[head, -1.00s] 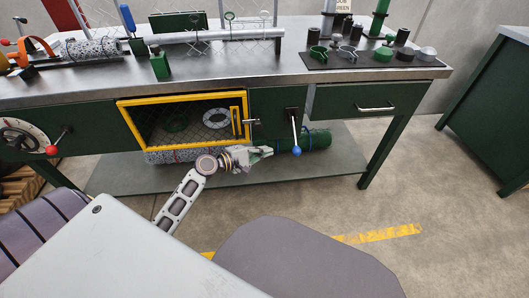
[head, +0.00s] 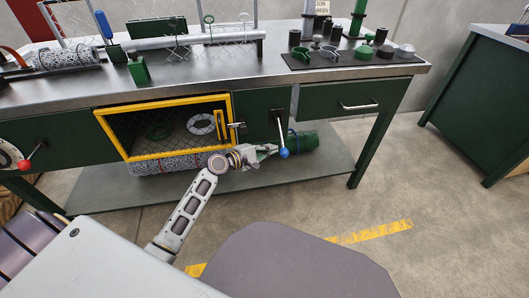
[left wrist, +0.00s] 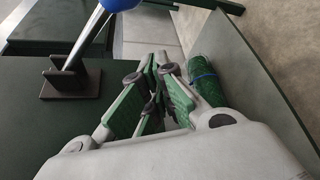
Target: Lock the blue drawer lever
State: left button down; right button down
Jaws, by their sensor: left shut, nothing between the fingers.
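The blue drawer lever has a blue ball knob (head: 284,153) at the lower end of a metal rod, which hangs down from a dark bracket (head: 278,114) on the green bench front. In the left wrist view, the knob (left wrist: 120,4) is at the top edge and the bracket (left wrist: 70,78) is at the left. My left gripper (head: 273,149) is shut and empty, just left of the knob in the head view. I cannot tell whether it touches the knob. In the left wrist view, its fingers (left wrist: 152,82) are close together. My right gripper is not in view.
A yellow-framed mesh door (head: 165,127) is left of the lever. A closed drawer (head: 352,99) is at its right. A green roll (head: 303,141) lies on the lower shelf (head: 330,166) behind the knob. A red-knobbed lever (head: 25,165) is at far left. Floor in front is clear.

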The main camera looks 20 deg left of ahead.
aim_at(281, 137)
pick_arm(q)
jog(key=s+d+r, duration=0.1)
jog(key=s+d, duration=0.1)
jog(key=shift+s+d+r+b, duration=0.2)
jog(key=shift+d+r+b, duration=0.1)
jog(key=shift+r+b, duration=0.1)
dwell(0.5)
jog(key=shift+p, duration=0.35)
jog(key=shift+s+d+r+p, duration=0.1)
jog(key=shift+s+p, duration=0.05)
jog(key=shift+p, duration=0.45)
